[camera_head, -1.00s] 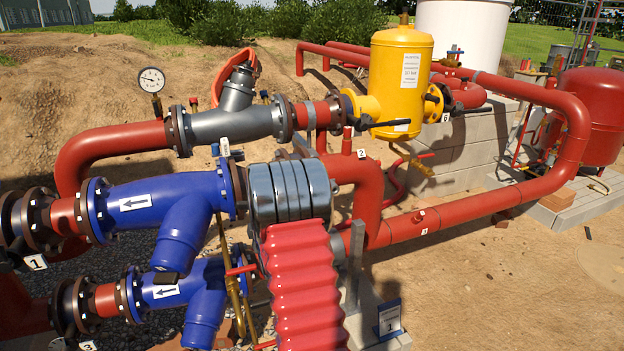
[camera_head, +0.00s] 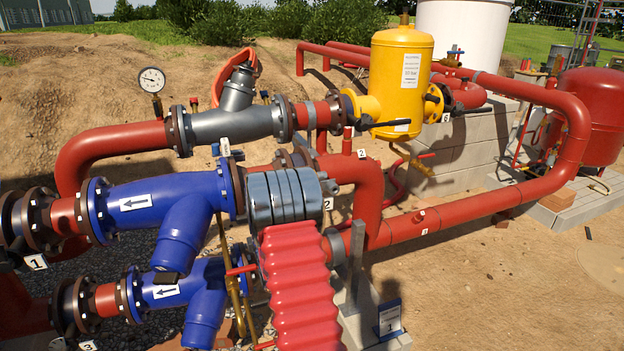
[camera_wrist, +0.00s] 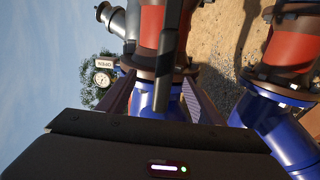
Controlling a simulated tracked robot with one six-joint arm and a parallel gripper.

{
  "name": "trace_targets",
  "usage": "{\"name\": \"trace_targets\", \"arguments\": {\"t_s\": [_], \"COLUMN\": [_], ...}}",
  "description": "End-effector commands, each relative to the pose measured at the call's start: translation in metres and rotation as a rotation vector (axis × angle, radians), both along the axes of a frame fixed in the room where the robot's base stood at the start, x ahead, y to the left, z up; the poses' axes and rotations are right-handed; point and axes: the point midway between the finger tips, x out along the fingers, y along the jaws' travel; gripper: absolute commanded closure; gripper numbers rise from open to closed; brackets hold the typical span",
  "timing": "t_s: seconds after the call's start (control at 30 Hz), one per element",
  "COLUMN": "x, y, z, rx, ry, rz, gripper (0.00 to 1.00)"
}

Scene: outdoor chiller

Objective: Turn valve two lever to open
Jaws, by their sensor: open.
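In the wrist view my gripper (camera_wrist: 159,76) is open, with one finger on each side of a dark upright bar (camera_wrist: 165,60). The bar looks like a lever, and a red and blue flanged pipe lies behind it. I cannot tell whether a finger touches the bar, or whether it belongs to valve two. A sign reading OPEN (camera_wrist: 104,63) is at the left. In the head view my arm hides the gripper's fingers. A plate marked 2 (camera_head: 327,203) shows just right of my silver wrist, and another 2 (camera_head: 361,153) is on the red pipe.
Blue pipe bodies with white arrows (camera_head: 135,203) lie left of my arm. A grey pipe section (camera_head: 232,124) and a pressure gauge (camera_head: 152,80) are behind it. A yellow vessel (camera_head: 401,75) stands farther back. Bare ground is open at the lower right.

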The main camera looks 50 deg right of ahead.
Motion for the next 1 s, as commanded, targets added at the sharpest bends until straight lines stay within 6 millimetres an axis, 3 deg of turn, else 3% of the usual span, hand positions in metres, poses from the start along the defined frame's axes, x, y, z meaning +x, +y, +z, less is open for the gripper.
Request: {"name": "trace_targets", "arguments": {"t_s": [0.37, 1.0], "x": [-0.004, -0.049], "y": [0.002, 0.029], "z": [0.0, 0.0], "rx": [0.0, 0.0], "ry": [0.0, 0.0], "rz": [-0.001, 0.0], "gripper": [0.37, 0.37]}}
